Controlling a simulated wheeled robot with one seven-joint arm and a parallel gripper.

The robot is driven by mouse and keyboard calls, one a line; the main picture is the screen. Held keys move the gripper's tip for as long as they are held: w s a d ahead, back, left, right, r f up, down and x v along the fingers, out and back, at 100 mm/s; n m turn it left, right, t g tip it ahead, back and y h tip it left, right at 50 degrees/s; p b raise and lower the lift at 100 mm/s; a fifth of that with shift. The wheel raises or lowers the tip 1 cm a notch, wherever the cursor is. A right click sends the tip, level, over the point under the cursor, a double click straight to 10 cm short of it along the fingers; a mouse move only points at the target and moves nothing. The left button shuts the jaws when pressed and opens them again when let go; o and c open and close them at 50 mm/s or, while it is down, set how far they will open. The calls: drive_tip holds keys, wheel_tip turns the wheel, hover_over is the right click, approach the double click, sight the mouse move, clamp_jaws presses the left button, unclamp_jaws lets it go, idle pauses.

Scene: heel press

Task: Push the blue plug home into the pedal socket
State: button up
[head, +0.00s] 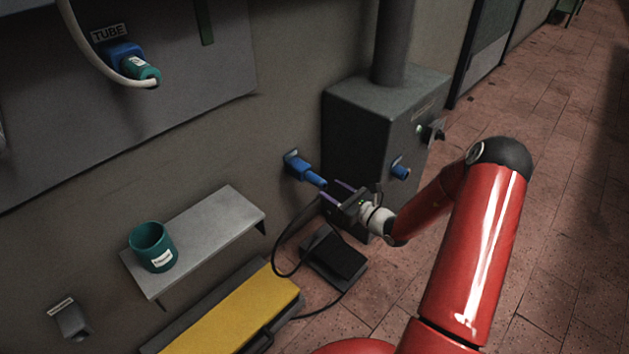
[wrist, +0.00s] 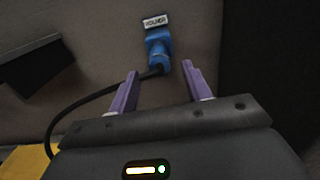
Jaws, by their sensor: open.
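The blue plug (head: 312,178) sits at a blue wall socket (head: 292,160) left of the grey box, and its outer end points toward my gripper. In the wrist view the plug (wrist: 159,54) lies below the socket and its small white label (wrist: 155,20); the lettering is hard to read. I cannot tell how deep the plug sits. A black cable (wrist: 85,95) runs from the plug's end. My gripper (head: 337,192) is open and empty, just short of the plug. In the wrist view its purple fingers (wrist: 160,70) stand apart, either side of the plug's line.
A grey box (head: 355,125) with a blue fitting (head: 400,169) stands right of the plug. A black pedal (head: 335,254) lies on the floor below. A grey shelf (head: 215,225) holds a teal cup (head: 153,248). A yellow-topped step (head: 235,315) is at the bottom.

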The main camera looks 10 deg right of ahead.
sight(316, 180)
drive_tip(key=b+x, duration=0.1)
drive_tip(key=x, duration=0.6)
drive_tip(key=shift+w+a, duration=0.15)
idle(1.1)
clamp_jaws()
drive_tip(key=shift+p+v, duration=0.8)
drive_tip(key=shift+v, duration=2.15)
